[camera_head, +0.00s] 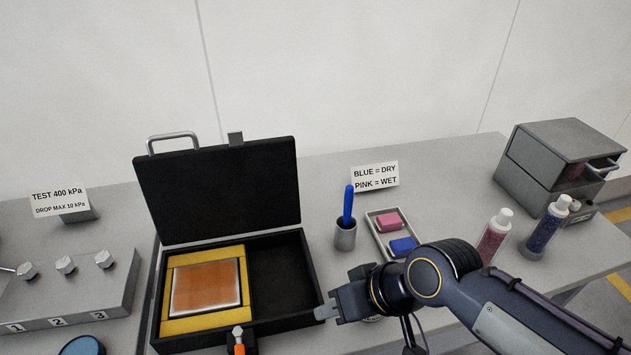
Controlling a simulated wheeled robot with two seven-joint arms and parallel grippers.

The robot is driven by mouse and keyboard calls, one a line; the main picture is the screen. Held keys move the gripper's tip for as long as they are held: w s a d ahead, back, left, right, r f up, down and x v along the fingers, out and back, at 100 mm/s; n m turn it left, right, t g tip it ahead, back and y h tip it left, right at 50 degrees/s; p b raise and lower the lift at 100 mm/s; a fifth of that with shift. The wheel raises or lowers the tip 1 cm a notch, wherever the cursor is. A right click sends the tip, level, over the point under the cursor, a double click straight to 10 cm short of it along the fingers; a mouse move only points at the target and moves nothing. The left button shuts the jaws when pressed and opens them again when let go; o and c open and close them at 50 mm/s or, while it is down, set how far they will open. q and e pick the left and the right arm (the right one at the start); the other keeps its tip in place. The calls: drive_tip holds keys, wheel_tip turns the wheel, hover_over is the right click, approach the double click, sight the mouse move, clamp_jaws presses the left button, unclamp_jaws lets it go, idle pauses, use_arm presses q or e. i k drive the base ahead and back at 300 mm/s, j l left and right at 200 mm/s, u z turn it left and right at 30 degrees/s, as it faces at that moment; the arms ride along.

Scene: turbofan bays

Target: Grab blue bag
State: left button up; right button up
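A small blue bag (402,246) lies in a shallow grey tray (376,239), in front of a pink bag (389,222). My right gripper (325,312) comes in from the right, in front of and left of the tray, pointing left and empty as far as I can see. It is apart from the blue bag. My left gripper is not in view.
An open black case (283,275) stands left of my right gripper. A metal cup (345,236) with a blue-handled tool stands left of the tray. Bottles with pink (492,242) and blue (543,233) beads and a grey drawer box (558,160) stand right.

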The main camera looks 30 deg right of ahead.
sight(400, 248)
drive_tip(key=z, duration=0.4)
drive_tip(key=k+l+z, duration=0.1)
drive_tip(key=z, duration=0.3)
drive_tip(key=k+z, duration=0.1)
drive_tip(key=z, duration=0.3)
drive_tip(key=l+z, duration=0.1)
drive_tip(key=z, duration=0.3)
